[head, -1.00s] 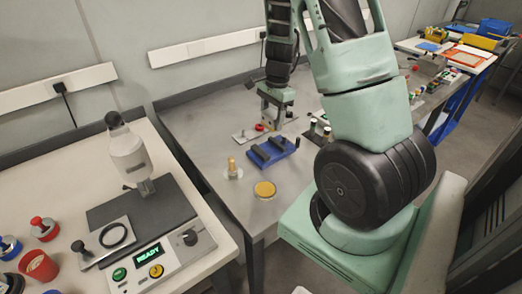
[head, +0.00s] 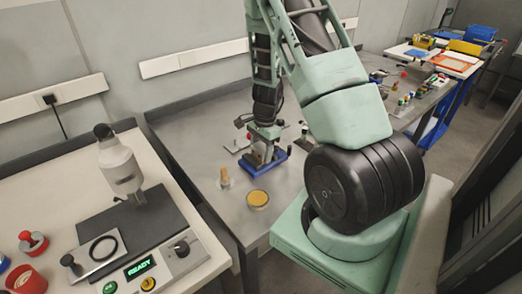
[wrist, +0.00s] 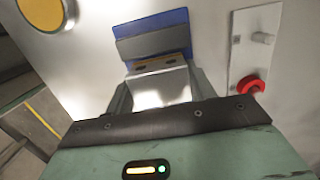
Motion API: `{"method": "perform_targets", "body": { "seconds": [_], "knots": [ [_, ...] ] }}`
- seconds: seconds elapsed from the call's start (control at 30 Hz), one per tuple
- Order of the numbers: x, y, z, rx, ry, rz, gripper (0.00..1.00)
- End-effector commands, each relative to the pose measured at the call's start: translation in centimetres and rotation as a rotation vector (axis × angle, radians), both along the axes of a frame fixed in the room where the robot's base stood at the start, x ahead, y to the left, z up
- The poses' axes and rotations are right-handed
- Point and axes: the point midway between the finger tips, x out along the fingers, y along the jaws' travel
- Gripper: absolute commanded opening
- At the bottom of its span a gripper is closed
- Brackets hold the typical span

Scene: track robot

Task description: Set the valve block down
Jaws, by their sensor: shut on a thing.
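The valve block, a bright metal block (wrist: 160,88), sits between the fingers of my gripper (head: 263,150) in both views. My gripper is shut on it and points down over the blue fixture (head: 258,173) on the grey bench. In the wrist view, the blue fixture (wrist: 155,20) with its grey jaw bar lies just beyond the block. The block's underside is hidden, so I cannot tell whether it touches the fixture.
A plate with a red knob (wrist: 250,87) lies beside the fixture. A yellow disc (head: 257,198) and a brass-coloured part (head: 225,176) stand near the fixture's front left. The bench left of them is clear.

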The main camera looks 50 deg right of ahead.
Motion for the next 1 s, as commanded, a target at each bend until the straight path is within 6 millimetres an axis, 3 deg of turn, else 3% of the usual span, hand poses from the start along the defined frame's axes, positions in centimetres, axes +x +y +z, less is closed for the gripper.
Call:
{"method": "perform_targets", "body": {
  "seconds": [0.17,0.2,0.27,0.67,1.0],
  "knots": [
    [0.0,0.0,-0.4,0.0,0.0,0.0,0.18],
    [0.0,0.0,-0.4,0.0,0.001,0.0,0.6],
    [0.0,0.0,-0.3,0.0,0.001,0.0,0.76],
    [0.0,0.0,0.5,-0.001,-0.001,0.001,0.76],
    [-0.1,-0.8,7.0,-0.002,-0.004,0.002,0.76]
  ]
}}
